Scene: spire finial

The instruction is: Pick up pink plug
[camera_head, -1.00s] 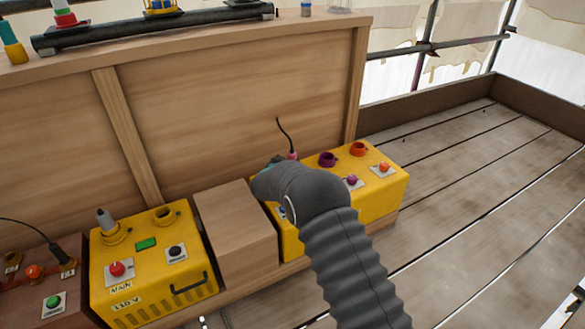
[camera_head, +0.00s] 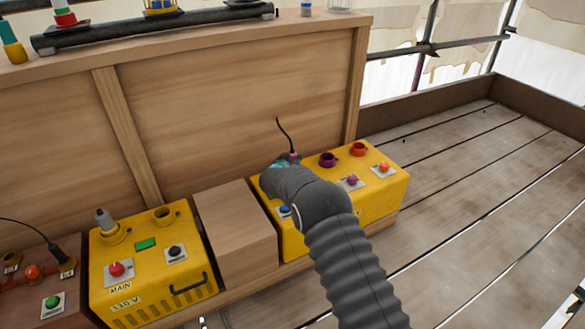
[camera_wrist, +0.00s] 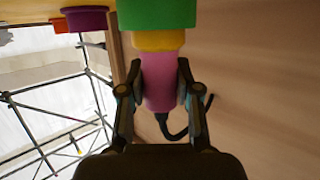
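The pink plug (camera_wrist: 160,82) is upright in the wrist view, between the two fingers of my gripper (camera_wrist: 161,85). The finger pads press against both its sides, so my gripper looks shut on it. A yellow collar (camera_wrist: 159,40) and a wider green part (camera_wrist: 158,14) are in line with the plug at its upper end in this view. A black cable leaves its other end. In the head view only a little of the pink plug (camera_head: 294,155) and its cable show behind my gripper (camera_head: 283,162); whether it is seated in a socket is hidden.
A yellow box (camera_head: 375,199) under the gripper carries a purple socket (camera_head: 328,159), an orange socket (camera_head: 358,149) and buttons. A wooden block (camera_head: 235,222) and another yellow box (camera_head: 140,280) stand left. A wooden panel (camera_head: 240,100) rises close behind.

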